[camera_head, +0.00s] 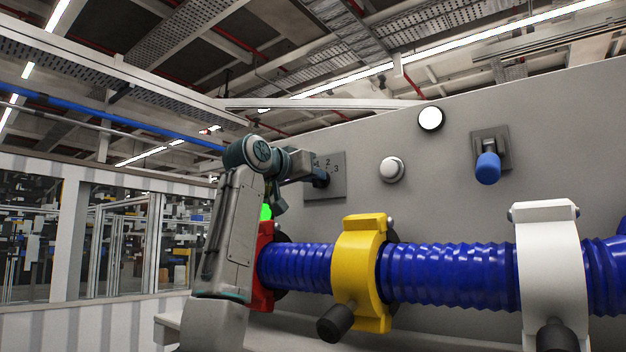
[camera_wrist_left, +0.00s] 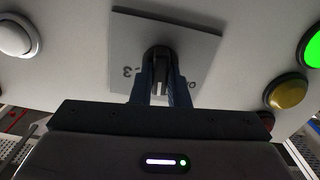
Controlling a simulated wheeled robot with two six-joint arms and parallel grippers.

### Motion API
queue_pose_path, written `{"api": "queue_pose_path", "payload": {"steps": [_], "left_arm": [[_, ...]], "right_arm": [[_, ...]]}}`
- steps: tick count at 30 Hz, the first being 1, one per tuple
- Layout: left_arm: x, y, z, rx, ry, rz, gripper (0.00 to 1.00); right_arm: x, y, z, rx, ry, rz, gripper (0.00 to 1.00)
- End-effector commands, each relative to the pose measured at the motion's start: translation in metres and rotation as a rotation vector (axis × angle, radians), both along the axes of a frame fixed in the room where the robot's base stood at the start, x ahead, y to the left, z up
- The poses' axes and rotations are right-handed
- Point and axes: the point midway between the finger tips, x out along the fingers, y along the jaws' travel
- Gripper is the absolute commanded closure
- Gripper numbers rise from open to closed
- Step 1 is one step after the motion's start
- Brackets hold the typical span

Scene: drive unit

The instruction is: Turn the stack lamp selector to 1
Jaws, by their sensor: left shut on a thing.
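The stack lamp selector is a dark knob on a square grey plate (camera_head: 340,187) marked with numbers, on the grey panel. In the head view 1, 2 and 3 show on the plate; my arm partly covers it. My left gripper (camera_head: 318,179) reaches the plate from the left. In the left wrist view the plate (camera_wrist_left: 195,50) is upside down, and the fingers of my left gripper (camera_wrist_left: 160,75) are shut on the selector knob (camera_wrist_left: 158,56). A "3" shows left of the fingers and a "0" to the right. The knob's exact pointing is hard to tell. My right gripper is in neither view.
A round white button (camera_head: 392,169), a lit white lamp (camera_head: 431,118) and a blue-handled switch (camera_head: 488,167) are right of the plate. A blue corrugated hose (camera_head: 450,275) with yellow (camera_head: 358,270) and white (camera_head: 552,265) clamps runs below. A green lamp (camera_wrist_left: 312,48) is lit beside a yellow one (camera_wrist_left: 286,90).

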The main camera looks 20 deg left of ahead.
Motion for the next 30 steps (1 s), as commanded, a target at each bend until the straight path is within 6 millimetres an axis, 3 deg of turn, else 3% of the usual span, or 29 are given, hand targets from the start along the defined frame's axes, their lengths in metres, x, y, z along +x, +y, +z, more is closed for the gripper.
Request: {"api": "queue_pose_path", "payload": {"steps": [12,29,30], "left_arm": [[0.0021,0.0,-0.005,-0.181,0.078,-0.001,1.0],[0.0025,0.0,-0.0053,-0.209,0.089,-0.001,1.0],[0.0025,0.0,-0.0053,-0.209,0.089,-0.001,0.82]], "right_arm": [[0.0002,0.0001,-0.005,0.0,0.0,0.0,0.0],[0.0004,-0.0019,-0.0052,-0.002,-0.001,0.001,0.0],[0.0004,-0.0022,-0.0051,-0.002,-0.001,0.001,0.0]]}}
